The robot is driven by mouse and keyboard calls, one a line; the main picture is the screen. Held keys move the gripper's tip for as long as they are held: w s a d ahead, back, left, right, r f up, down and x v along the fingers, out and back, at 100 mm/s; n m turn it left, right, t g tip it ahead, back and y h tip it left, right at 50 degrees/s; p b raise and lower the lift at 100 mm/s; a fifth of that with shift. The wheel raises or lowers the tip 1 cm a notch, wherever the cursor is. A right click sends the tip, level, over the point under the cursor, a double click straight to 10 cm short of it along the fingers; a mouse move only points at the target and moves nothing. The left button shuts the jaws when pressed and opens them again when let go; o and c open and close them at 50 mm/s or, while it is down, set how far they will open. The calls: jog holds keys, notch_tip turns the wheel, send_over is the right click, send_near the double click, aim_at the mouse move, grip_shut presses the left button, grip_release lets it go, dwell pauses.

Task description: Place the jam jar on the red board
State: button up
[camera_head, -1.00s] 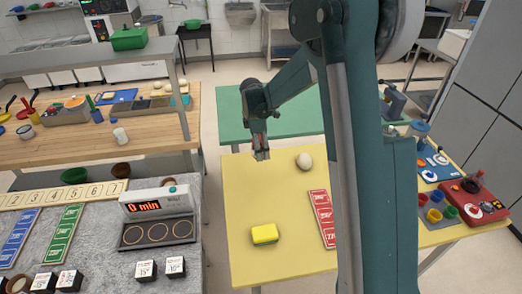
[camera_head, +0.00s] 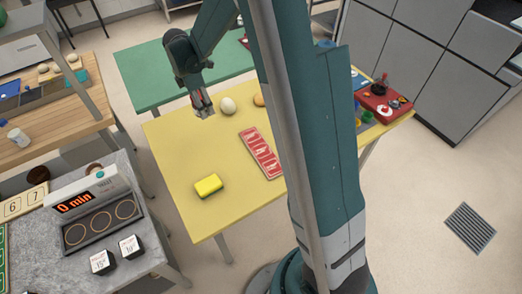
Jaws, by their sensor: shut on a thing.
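My gripper (camera_head: 204,107) is over the far left part of the yellow table, just left of a pale round thing. Its fingers are shut on a small reddish-grey thing, too small and partly hidden to tell for sure whether it is the jam jar. No other jam jar can be made out. A red board (camera_head: 401,101) lies at the table's far right end, beyond my arm, with several small things and a dark pot on it. A red card with white labels (camera_head: 262,153) lies mid-table.
A yellow sponge (camera_head: 208,186) lies near the yellow table's (camera_head: 170,150) front left. The pale round thing (camera_head: 228,106) is beside my gripper. My arm column hides part of the table. A green table (camera_head: 145,75) stands behind; a grey counter with a timer (camera_head: 88,198) is at left.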

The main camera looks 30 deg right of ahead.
jog(key=s+d, duration=0.9)
jog(key=s, duration=0.3)
send_over(264, 149)
jog(key=shift+a+r, duration=0.2)
jog(key=shift+a, duration=0.05)
jog(key=shift+f, duration=0.1)
jog(key=shift+f+b, duration=0.6)
jog(key=shift+f, duration=2.2)
jog(key=shift+f, duration=0.1)
jog(key=shift+f+b, duration=0.35)
jog(key=shift+f, duration=1.65)
jog(key=shift+f, duration=0.2)
